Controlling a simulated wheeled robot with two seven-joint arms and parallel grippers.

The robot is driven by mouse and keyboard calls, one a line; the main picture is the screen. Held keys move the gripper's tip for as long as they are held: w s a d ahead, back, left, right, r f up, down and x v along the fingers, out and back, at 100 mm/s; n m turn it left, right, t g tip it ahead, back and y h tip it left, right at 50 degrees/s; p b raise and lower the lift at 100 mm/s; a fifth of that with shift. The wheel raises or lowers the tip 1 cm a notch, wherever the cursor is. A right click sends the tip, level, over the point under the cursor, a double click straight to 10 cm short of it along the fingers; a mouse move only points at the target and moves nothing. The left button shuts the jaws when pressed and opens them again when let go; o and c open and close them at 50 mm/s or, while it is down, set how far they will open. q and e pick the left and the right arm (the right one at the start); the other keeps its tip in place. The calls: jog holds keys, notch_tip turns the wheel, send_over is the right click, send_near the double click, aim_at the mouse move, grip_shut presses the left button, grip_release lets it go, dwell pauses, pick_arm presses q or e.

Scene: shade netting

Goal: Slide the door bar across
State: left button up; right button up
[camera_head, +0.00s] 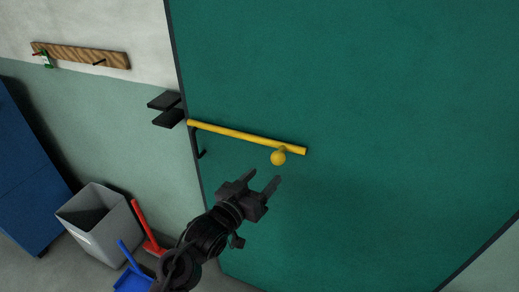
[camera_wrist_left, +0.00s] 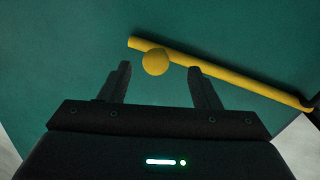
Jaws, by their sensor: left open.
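The yellow door bar (camera_head: 240,134) lies across the green door (camera_head: 370,110), tilted slightly down to the right. Its left end is at the door's left edge, beside a black bracket (camera_head: 168,108) on the wall. A round yellow knob (camera_head: 278,158) sits near its right end. My left gripper (camera_head: 262,180) is open and empty, just below the knob in the head view. In the left wrist view, the knob (camera_wrist_left: 155,62) shows beyond and between the two fingertips (camera_wrist_left: 158,70), with the bar (camera_wrist_left: 220,76) behind it.
A grey bin (camera_head: 100,222), a red-handled tool (camera_head: 146,228) and a blue dustpan (camera_head: 130,274) stand on the floor at lower left. A blue cabinet (camera_head: 30,170) is at far left. A wooden hook rail (camera_head: 80,55) hangs on the wall. The door around the bar is clear.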

aim_at(274, 162)
pick_arm(q)
jog(key=shift+r, duration=0.75)
jog(key=shift+w+d+r, duration=0.1)
jog(key=shift+w+d, duration=0.1)
jog(key=shift+w, duration=0.1)
jog(key=p+x, duration=0.2)
jog(key=x, duration=0.4)
jog(key=shift+d, duration=0.1)
jog(key=shift+w+d, duration=0.2)
jog(key=shift+w, duration=0.15)
